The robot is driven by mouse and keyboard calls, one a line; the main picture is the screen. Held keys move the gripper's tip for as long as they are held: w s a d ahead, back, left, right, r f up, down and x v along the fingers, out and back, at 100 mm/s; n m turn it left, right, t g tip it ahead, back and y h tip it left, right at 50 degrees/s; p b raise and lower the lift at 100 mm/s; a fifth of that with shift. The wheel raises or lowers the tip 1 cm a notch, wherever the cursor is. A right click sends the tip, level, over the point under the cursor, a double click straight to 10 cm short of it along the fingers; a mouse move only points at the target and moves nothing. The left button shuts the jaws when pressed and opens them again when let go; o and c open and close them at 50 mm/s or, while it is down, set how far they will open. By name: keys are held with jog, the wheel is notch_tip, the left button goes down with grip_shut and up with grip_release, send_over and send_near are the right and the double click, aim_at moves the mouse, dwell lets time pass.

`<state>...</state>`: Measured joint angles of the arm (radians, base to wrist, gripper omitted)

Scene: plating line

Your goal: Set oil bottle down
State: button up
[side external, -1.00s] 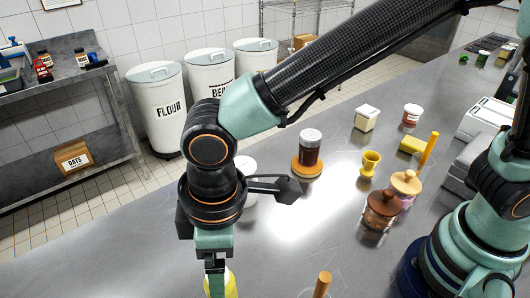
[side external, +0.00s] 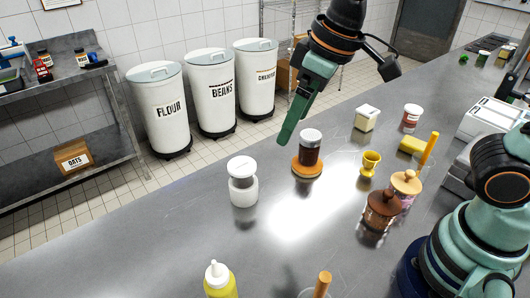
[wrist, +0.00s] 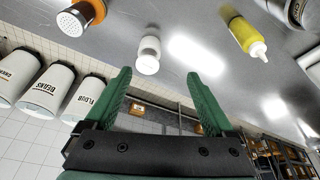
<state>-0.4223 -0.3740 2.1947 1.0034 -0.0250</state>
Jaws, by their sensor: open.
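The oil bottle (side external: 220,285), yellow with a white nozzle, stands upright on the steel counter (side external: 130,250) at the bottom of the side external view, its base cut off by the frame. It also shows in the wrist view (wrist: 243,36), beyond the fingers and apart from them. My gripper (side external: 284,138) is raised in the air at the upper middle of the side external view, well away from the bottle. In the wrist view its two green fingers (wrist: 158,75) are spread apart with nothing between them.
A white jar (side external: 243,190) and a dark shaker on an orange round base (side external: 307,168) stand near my gripper. A yellow egg cup (side external: 370,165), brown-lidded jar (side external: 382,212) and white block-shaped item (side external: 367,118) stand to the right. The counter's left part is clear.

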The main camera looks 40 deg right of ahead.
jog(key=s+d+m+t+h, duration=0.1)
jog(key=d+m, duration=0.4)
jog(key=d, duration=0.8)
jog(key=shift+s+d+f+t, duration=0.4)
jog(key=shift+s+f+t, duration=0.1)
jog(key=shift+t, duration=0.2)
jog(key=shift+r, duration=0.1)
